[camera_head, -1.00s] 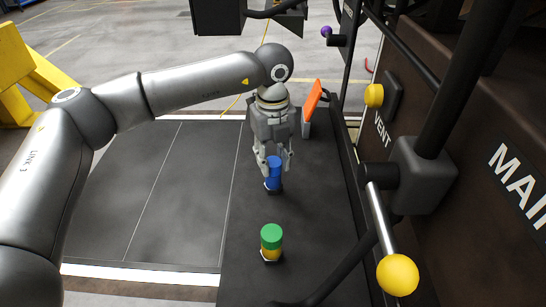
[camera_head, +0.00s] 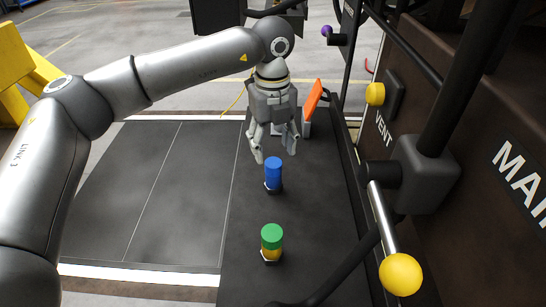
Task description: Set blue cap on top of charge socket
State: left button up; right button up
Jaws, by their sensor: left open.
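A blue cap (camera_head: 273,164) sits on top of a short socket (camera_head: 273,186) on the dark platform; the socket's body also looks blue, with a pale base ring. My left gripper (camera_head: 275,152) is open and empty, its fingers spread just above and behind the blue cap, apart from it. Nearer the camera, a green cap (camera_head: 271,235) sits on a yellow socket body (camera_head: 270,253). Which of the two is the charge socket I cannot tell from a label. My right gripper is not in view.
An orange-handled part (camera_head: 312,98) stands behind the gripper on the platform (camera_head: 310,220). On the right are a dark panel with VENT lettering, a yellow knob (camera_head: 375,94), and a lever with a yellow ball (camera_head: 400,274). The platform left of the sockets is clear.

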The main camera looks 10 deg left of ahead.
aim_at(273, 163)
pick_arm(q)
notch_tip(273, 163, up, 8)
jog(key=b, duration=0.1)
jog(key=shift+r+b, duration=0.25)
jog(key=shift+b, duration=0.05)
